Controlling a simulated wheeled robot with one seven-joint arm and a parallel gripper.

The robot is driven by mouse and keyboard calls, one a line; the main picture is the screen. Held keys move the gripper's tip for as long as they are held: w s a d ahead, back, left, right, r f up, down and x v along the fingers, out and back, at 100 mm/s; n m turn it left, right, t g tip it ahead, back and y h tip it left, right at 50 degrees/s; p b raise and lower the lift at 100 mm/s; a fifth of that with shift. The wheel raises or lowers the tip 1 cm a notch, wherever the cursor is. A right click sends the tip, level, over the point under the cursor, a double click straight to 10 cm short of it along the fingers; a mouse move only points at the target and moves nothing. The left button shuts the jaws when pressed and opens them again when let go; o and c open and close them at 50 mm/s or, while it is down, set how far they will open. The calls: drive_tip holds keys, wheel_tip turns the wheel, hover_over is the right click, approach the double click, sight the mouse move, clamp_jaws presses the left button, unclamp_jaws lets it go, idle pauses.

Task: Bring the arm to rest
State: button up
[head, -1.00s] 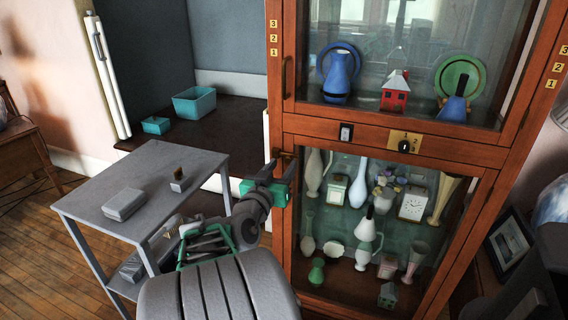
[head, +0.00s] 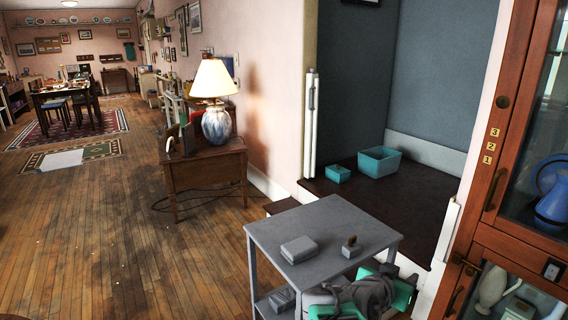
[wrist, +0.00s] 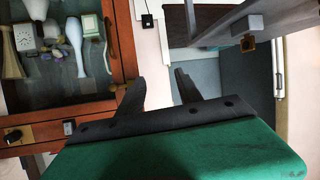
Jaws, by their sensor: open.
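My gripper (wrist: 163,92) is open in the wrist view, its two dark fingers apart with nothing seen between them. In the head view my arm's green and dark grey end parts show low in the picture, just in front of the grey cart (head: 318,236); the fingertips cannot be made out there. The wooden curio cabinet (head: 490,240) stands to the right. It also shows at the left of the wrist view (wrist: 122,40), with vases and a clock behind glass.
A grey box (head: 298,249) and a small brown-topped block (head: 351,247) sit on the cart. Teal bins (head: 379,161) rest on a dark ledge behind. A lamp (head: 214,95) stands on a wooden side table (head: 205,170). Open wooden floor lies left.

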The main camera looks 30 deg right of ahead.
drive_tip(key=w+a+r+n+t+y+p, duration=0.1)
drive_tip(key=w+a+r+n+y+p, duration=0.2)
drive_tip(key=a, duration=0.4)
drive_tip(key=w+a+r+n+t+y+p, duration=0.1)
drive_tip(key=w+a+r+n+y+p, duration=0.2)
drive_tip(key=a, duration=0.4)
drive_tip(key=s+a+r+n+g+y+p, duration=0.1)
drive_tip(key=a+r+n+y+p, duration=0.1)
drive_tip(key=a, duration=0.5)
drive_tip(key=s+a+r+n+g+y+p, duration=0.1)
drive_tip(key=a+r+n+y+p, duration=0.1)
drive_tip(key=a+p, duration=0.3)
drive_tip(key=s+a+r+n+y+p, duration=0.1)
drive_tip(key=a+r+n+y+p, duration=0.1)
drive_tip(key=a, duration=0.8)
wheel_tip(320, 180, up, 2)
drive_tip(key=shift+n+g+y+p, duration=0.4)
drive_tip(key=shift+n+p, duration=0.5)
drive_tip(key=shift+p, duration=0.1)
